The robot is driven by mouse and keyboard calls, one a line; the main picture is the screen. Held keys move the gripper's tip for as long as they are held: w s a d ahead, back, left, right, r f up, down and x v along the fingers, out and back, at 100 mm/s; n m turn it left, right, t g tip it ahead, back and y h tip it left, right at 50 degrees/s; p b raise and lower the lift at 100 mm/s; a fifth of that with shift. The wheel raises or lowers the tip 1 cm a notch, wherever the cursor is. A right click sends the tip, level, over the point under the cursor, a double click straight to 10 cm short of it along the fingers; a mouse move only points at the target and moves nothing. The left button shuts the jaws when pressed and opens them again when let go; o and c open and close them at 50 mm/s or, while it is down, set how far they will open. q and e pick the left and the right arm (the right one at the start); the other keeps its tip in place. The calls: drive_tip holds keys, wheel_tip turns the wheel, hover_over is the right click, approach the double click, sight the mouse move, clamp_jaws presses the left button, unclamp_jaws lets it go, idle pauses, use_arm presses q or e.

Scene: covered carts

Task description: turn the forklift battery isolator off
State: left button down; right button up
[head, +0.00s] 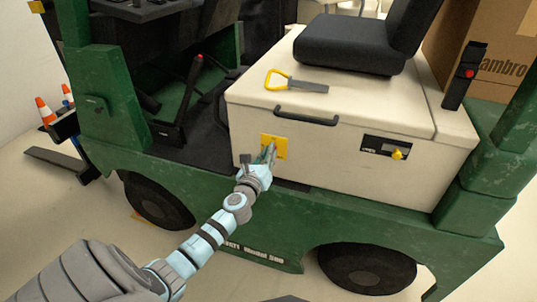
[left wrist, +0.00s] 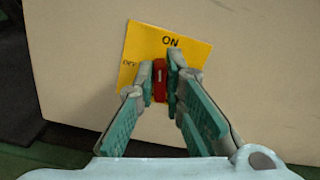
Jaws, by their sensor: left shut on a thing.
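The battery isolator is a red handle (left wrist: 160,82) on a yellow plate (left wrist: 143,45) fixed to the side of the cream battery cover. The plate reads ON at the top and OFF at its left edge. The handle stands upright, in line with ON. The plate also shows in the head view (head: 281,143), where the gripper partly covers it. My left gripper (left wrist: 160,78) is shut on the red handle, with one finger on each side. It shows in the head view (head: 267,156) in front of the plate. My right gripper is not in view.
The green forklift has a black seat (head: 352,43) above the cream cover (head: 330,150). A black grab handle (head: 306,117) juts out above the plate. A yellow-handled tool (head: 290,82) lies on top. A panel with a yellow knob (head: 386,148) is to the right.

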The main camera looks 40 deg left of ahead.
use_arm(q)
drive_tip(key=shift+s+a+f+n+b, duration=0.15)
drive_tip(key=shift+n+b, duration=0.65)
drive_tip(key=shift+n, duration=1.65)
drive_tip(key=shift+a+f+n+b, duration=0.1)
drive_tip(key=shift+f+n+b, duration=0.45)
drive_tip(key=shift+n, duration=1.95)
drive_tip(key=shift+s+a+r+n+b, duration=0.15)
drive_tip(key=shift+n+b, duration=0.9)
drive_tip(key=shift+n, duration=1.4)
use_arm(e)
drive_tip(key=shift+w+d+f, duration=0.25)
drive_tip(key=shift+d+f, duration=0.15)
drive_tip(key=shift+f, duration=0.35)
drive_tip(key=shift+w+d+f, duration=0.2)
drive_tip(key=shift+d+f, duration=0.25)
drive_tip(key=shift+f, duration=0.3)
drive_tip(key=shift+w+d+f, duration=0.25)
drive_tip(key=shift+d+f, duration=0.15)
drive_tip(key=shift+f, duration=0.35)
use_arm(q)
drive_tip(key=shift+w+f, duration=0.1)
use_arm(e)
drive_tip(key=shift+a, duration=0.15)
use_arm(q)
drive_tip(key=c, duration=1.7)
unclamp_jaws()
drive_tip(key=v, duration=1.2)
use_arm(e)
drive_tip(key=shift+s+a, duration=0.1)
